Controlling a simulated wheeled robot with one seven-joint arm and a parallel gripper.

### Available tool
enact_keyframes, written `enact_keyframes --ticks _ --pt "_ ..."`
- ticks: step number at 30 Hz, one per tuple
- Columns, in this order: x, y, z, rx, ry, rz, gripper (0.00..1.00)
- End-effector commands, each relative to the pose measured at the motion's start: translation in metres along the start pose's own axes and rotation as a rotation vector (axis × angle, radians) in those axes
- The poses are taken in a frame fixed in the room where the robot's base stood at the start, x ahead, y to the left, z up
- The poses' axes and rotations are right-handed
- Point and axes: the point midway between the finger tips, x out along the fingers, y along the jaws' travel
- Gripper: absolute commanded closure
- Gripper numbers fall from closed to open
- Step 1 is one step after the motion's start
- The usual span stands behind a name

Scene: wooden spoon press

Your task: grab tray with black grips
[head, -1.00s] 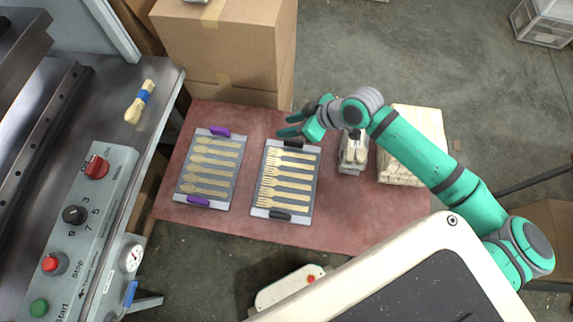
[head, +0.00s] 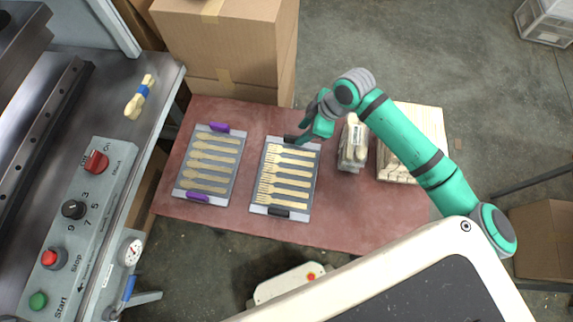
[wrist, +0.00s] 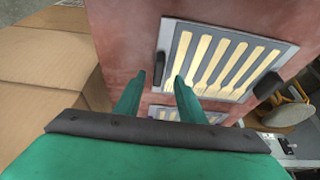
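The tray with black grips (head: 262,194) lies flat on the red table, holding a row of wooden forks (head: 288,178). Its far black grip (head: 293,140) is beside my gripper and its near black grip (head: 278,211) is clear. In the wrist view the tray (wrist: 171,42) lies ahead, with one black grip (wrist: 160,66) just beyond the fingertips and the other (wrist: 267,85) at the right. My gripper (wrist: 160,82) is open and empty, its fingers apart near the closer grip. It also shows in the head view (head: 304,130) above the table.
A tray with purple grips (head: 181,183) lies to the left. Cardboard boxes (head: 240,45) rise behind the table. A press panel (head: 75,230) is at the left.

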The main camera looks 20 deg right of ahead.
Motion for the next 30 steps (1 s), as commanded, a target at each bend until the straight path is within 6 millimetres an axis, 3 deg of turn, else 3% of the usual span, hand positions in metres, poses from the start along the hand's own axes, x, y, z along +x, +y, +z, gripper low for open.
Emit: enact_keyframes --ticks 12,19,24,30 --pt "0.048 0.002 -0.004 0.002 0.000 -0.001 0.64" --pt "0.050 0.003 -0.003 0.001 -0.001 0.001 0.64" --pt "0.050 0.003 -0.003 0.002 0.000 0.001 1.00" --pt "0.049 0.003 -0.004 0.002 0.000 0.001 1.00"
